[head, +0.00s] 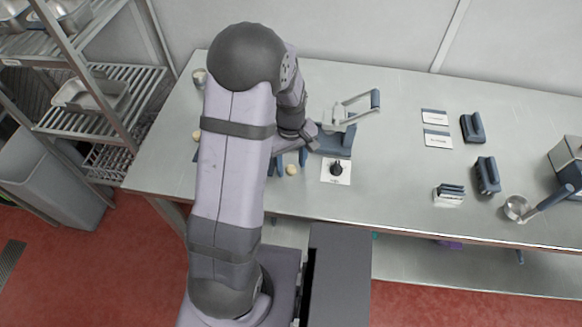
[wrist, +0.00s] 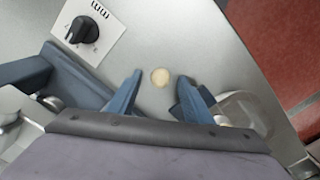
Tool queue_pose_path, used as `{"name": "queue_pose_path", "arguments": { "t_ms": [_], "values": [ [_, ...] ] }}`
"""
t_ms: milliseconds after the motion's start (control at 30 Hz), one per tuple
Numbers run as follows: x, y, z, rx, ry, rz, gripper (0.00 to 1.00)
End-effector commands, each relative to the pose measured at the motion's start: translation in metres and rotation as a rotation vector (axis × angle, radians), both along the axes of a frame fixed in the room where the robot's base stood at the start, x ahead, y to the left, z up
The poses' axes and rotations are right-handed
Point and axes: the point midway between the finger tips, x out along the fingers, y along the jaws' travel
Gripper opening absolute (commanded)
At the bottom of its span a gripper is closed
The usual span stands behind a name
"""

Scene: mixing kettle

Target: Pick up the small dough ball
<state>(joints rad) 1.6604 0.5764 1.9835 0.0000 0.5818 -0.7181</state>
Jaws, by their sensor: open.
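A small, round, pale dough ball (wrist: 160,77) lies on the steel table. In the wrist view it is between the two blue fingertips of my gripper (wrist: 159,80), with a gap on each side. The gripper is open and holds nothing. In the head view the dough ball (head: 292,169) shows just in front of the gripper (head: 291,161), whose fingers are partly hidden by my arm. I cannot tell how far the fingertips are above the table.
A second pale ball (head: 196,135) lies left of my arm. A black knob on a white plate (head: 336,170) and a blue press with a lever (head: 335,140) stand right of the gripper. Table edge (head: 400,233) is in front.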

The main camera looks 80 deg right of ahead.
Motion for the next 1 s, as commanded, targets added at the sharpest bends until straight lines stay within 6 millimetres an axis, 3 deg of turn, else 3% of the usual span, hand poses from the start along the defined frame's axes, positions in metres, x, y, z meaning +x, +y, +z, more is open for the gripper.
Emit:
{"name": "queue_pose_path", "arguments": {
  "t_ms": [333,500,1000],
  "values": [
    [0.0,0.0,-0.005,0.0,0.0,0.0,0.44],
    [0.0,0.0,-0.005,0.0,0.0,0.0,0.03],
    [0.0,-0.001,0.006,-0.004,0.001,0.0,0.02]
  ]
}}
